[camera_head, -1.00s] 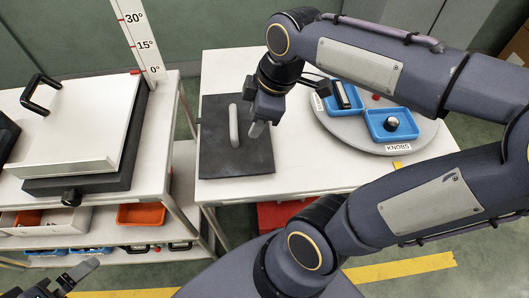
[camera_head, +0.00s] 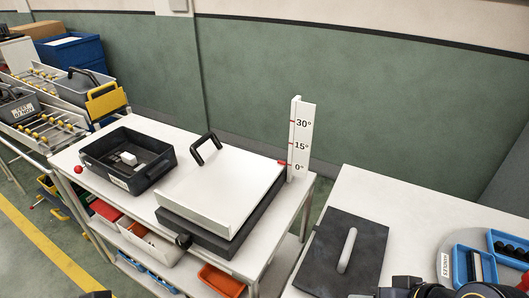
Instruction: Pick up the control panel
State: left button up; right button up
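A dark flat panel (camera_head: 322,258) with a pale grey upright bar (camera_head: 347,250) lies on the right-hand white table. It may be the control panel, but no label on it shows. My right arm shows only as dark parts at the bottom right edge, in front of this table, and its gripper cannot be made out. A small dark tip at the bottom left edge is probably part of my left gripper (camera_head: 97,294). Its fingers are cut off by the frame.
A white-topped press (camera_head: 215,190) with a black handle stands on the left table beside an angle scale (camera_head: 299,140). A black tray (camera_head: 100,172) holds a white block (camera_head: 128,158). Blue bins (camera_head: 459,262) sit at the right. A gap separates the tables.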

aim_at(128, 163)
jog(key=u, duration=0.85)
jog(key=i+j+u, duration=0.35)
jog(key=i+u, duration=0.35)
jog(key=i+j+u, duration=0.1)
jog(key=u, duration=0.3)
jog(key=i+z, duration=0.25)
jog(key=i, duration=0.15)
jog(key=i+j+z, duration=0.5)
jog(key=i, duration=0.25)
jog(key=l+z, duration=0.15)
